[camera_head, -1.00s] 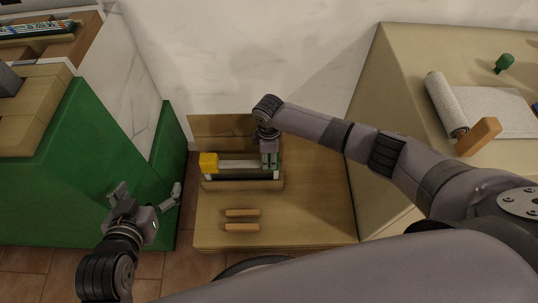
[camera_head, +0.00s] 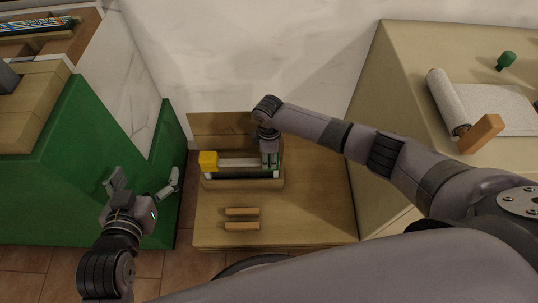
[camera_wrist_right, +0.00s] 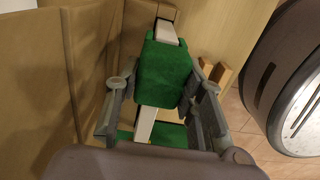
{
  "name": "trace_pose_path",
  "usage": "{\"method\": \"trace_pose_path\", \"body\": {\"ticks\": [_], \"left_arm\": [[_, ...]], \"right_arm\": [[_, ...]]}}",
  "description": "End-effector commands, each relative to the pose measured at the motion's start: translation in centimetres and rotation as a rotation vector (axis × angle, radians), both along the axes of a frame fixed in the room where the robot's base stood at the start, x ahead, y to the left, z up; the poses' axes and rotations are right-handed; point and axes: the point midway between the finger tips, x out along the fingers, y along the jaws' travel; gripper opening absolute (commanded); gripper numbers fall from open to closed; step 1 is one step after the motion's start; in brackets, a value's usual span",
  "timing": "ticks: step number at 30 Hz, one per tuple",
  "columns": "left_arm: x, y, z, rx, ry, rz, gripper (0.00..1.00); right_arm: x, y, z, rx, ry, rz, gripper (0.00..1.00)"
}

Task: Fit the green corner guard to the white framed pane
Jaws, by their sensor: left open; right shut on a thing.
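The white framed pane (camera_head: 238,162) stands in a wooden holder (camera_head: 240,184) on the low wooden table, with a yellow corner guard (camera_head: 208,161) at its left end. My right gripper (camera_head: 270,164) is at the pane's right end, shut on the green corner guard (camera_wrist_right: 165,75). In the right wrist view the guard lies between the fingers (camera_wrist_right: 163,100), in line with the white frame bar (camera_wrist_right: 168,33). More green (camera_wrist_right: 170,134) shows below it. The fingers partly hide the guard; I cannot tell whether it is fully seated. My left gripper (camera_head: 144,186) is open and empty, left of the table.
Two wooden bars (camera_head: 242,212) lie on the front of the low table (camera_head: 310,215), whose right part is clear. A green cabinet (camera_head: 60,185) stands at the left. A beige counter (camera_head: 410,75) at the right carries a white roll (camera_head: 447,103) and a green knob (camera_head: 506,61).

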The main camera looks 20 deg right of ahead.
Motion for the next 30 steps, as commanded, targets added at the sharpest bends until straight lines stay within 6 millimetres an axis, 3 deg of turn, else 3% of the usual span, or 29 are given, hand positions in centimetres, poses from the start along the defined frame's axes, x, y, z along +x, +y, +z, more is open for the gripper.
{"method": "trace_pose_path", "body": {"ticks": [11, 18, 27, 30], "left_arm": [[0.19, -0.07, 0.24, -0.002, -0.01, -0.001, 0.89], [0.16, -0.07, 0.16, -0.002, -0.006, -0.001, 0.89], [0.04, -0.06, 0.01, -0.002, -0.002, -0.001, 0.89], [-0.05, -0.05, -0.09, -0.001, 0.001, 0.0, 0.89]], "right_arm": [[-0.01, 0.01, -0.02, 0.0, 0.0, 0.0, 0.58], [-0.01, 0.0, -0.03, 0.0, 0.0, 0.0, 0.6], [-0.01, -0.01, -0.03, 0.0, 0.0, 0.0, 0.79], [-0.01, -0.01, -0.03, 0.0, 0.0, 0.0, 0.79]]}}
